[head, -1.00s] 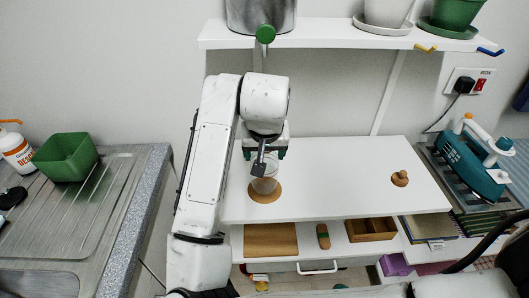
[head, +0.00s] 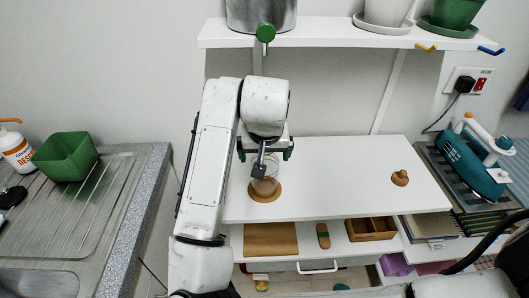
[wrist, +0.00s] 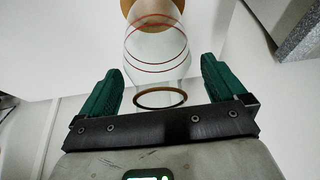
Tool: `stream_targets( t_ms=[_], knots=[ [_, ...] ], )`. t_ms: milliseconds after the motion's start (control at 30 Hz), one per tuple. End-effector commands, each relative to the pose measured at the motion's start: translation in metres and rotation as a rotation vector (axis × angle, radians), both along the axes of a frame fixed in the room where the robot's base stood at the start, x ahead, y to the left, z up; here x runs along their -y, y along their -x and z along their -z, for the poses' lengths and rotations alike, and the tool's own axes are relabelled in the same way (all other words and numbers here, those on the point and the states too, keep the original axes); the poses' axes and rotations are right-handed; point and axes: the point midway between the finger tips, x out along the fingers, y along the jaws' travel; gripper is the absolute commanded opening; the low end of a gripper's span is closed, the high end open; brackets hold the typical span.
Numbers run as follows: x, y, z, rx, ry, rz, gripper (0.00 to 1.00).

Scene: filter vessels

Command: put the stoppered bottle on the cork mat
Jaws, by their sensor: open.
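A clear glass vessel (head: 265,186) with red rings stands upright on a round brown cork mat (head: 254,198) on the white table. In the wrist view the vessel (wrist: 157,70) shows a brown ring at its near end, and part of the mat (wrist: 140,8) shows behind it. I cannot tell whether a stopper is in it. My gripper (head: 265,155) is open above the vessel, and its green fingers (wrist: 160,88) are on both sides of the near end, with gaps. My wrist partly hides the vessel in the head view.
A small brown knob-like object (head: 400,178) sits on the table's right side. A lower shelf holds a flat brown board (head: 270,239) and a divided wooden box (head: 371,229). A shelf with a metal pot (head: 262,14) overhangs behind. The table between mat and knob is clear.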

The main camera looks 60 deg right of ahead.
Motion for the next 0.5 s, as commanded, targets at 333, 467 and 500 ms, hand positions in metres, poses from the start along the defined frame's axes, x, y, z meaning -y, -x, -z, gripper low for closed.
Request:
stream_targets(
  t_ms=[333, 467, 500],
  knots=[
    [-0.015, 0.012, -0.052, 0.005, 0.001, 0.001, 0.98],
    [-0.023, 0.018, -0.076, 0.004, 0.001, 0.002, 0.98],
    [-0.026, 0.02, -0.083, 0.005, 0.001, 0.001, 0.98]
  ],
)
